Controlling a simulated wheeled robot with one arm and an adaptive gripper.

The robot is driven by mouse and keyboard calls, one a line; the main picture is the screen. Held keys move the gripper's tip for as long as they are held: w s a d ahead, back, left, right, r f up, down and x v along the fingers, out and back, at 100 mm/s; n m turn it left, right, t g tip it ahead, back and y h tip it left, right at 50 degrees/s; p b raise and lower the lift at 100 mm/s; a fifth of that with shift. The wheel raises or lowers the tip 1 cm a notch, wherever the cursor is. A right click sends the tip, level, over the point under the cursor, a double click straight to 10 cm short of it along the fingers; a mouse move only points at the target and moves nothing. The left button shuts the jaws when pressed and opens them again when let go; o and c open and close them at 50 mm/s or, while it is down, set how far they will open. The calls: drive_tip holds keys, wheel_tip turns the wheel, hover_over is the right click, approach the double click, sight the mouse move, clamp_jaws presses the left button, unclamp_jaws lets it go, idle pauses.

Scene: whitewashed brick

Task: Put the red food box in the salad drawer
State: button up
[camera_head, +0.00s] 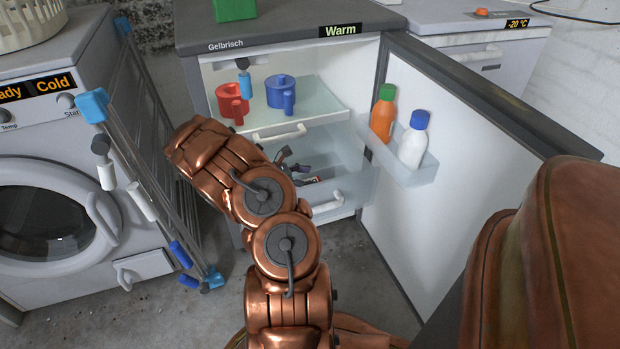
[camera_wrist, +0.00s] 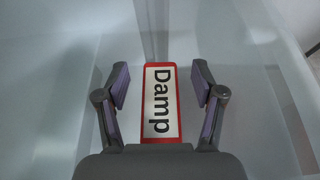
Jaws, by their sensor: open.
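The red food box (camera_wrist: 162,63), with a white label reading "Damp", lies between my gripper's spread fingers in the wrist view. A gap shows on each side, so the fingers do not touch it. My gripper (camera_head: 291,166) is open. In the head view it reaches down into the pulled-out, see-through lower drawer (camera_head: 355,190) of the open fridge. The pale drawer (camera_wrist: 255,90) surrounds the box in the wrist view. The box's lower end is hidden by my gripper's body.
The fridge door (camera_head: 450,150) stands open at the right, its shelf holding an orange bottle (camera_head: 382,118) and a white bottle (camera_head: 412,147). A red pot (camera_head: 231,104) and a blue pot (camera_head: 281,92) stand on the shelf above. A drying rack (camera_head: 150,160) and washing machine (camera_head: 50,200) are at the left.

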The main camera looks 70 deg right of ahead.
drive_tip(key=p+v, duration=0.3)
drive_tip(key=v, duration=0.8)
drive_tip(key=shift+w, duration=0.2)
drive_tip(key=shift+a, duration=0.1)
drive_tip(key=s+a+r+m+t+y+p, duration=0.15)
drive_tip(key=a+r+p, duration=0.35)
drive_tip(key=r, duration=0.6)
drive_tip(key=a+r+m+p, duration=0.3)
drive_tip(key=a+r+p, duration=0.3)
drive_tip(key=r, duration=0.5)
drive_tip(key=s+a+r+m+t+y+p, duration=0.1)
drive_tip(key=a+r+m+p, duration=0.3)
drive_tip(key=r, duration=0.7)
drive_tip(key=s+a+r+t+y+p, duration=0.2)
drive_tip(key=a+r+p, duration=0.5)
drive_tip(key=a, duration=0.4)
drive_tip(key=s+a+r+t+y+p, duration=0.1)
drive_tip(key=s+a+r+p, duration=0.4)
drive_tip(key=a, duration=0.6)
drive_tip(key=s+a+r+t+y+p, duration=0.2)
drive_tip(key=s+a+r+y+p, duration=0.1)
drive_tip(key=a+r+p, duration=0.6)
drive_tip(key=shift+s+a+r+t, duration=0.35)
drive_tip(key=shift+s+a+r, duration=0.1)
drive_tip(key=shift+a+r, duration=0.45)
drive_tip(key=shift+y, duration=0.25)
drive_tip(key=shift+c, duration=0.4)
